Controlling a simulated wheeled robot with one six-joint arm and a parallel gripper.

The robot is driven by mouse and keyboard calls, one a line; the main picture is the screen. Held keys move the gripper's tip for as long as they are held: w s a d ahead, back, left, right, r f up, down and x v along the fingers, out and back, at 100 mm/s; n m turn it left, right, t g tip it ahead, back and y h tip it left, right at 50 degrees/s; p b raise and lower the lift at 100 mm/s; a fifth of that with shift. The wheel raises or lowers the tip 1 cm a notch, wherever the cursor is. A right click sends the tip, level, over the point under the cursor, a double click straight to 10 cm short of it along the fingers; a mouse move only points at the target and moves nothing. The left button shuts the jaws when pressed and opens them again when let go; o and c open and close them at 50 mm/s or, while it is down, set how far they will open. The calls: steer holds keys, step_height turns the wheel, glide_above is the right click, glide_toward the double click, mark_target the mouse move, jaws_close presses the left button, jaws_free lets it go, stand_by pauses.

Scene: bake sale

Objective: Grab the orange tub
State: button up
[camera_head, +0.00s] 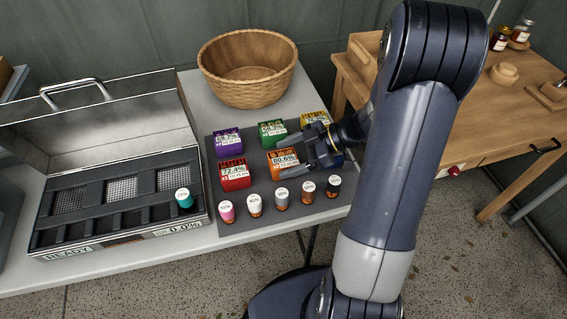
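The orange tub (278,168) sits on the dark mat in the middle of the table, with a white label reading 80.6%. My gripper (287,156) comes in from the right, over and beside this tub, with its fingers spread apart. One finger lies toward the green tub (268,134) behind, and the other reaches over the front right of the orange tub. Part of the orange tub is hidden by the fingers. I cannot tell whether they touch it.
Purple (228,143), red (234,176) and yellow (313,121) tubs stand around it; a blue one is mostly hidden by my gripper. Several small jars line the mat's front (254,206). A wicker basket (247,93) stands behind; a metal tray machine (110,185) is left.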

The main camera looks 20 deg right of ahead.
steer(key=c, duration=1)
steer(key=shift+o, duration=0.2)
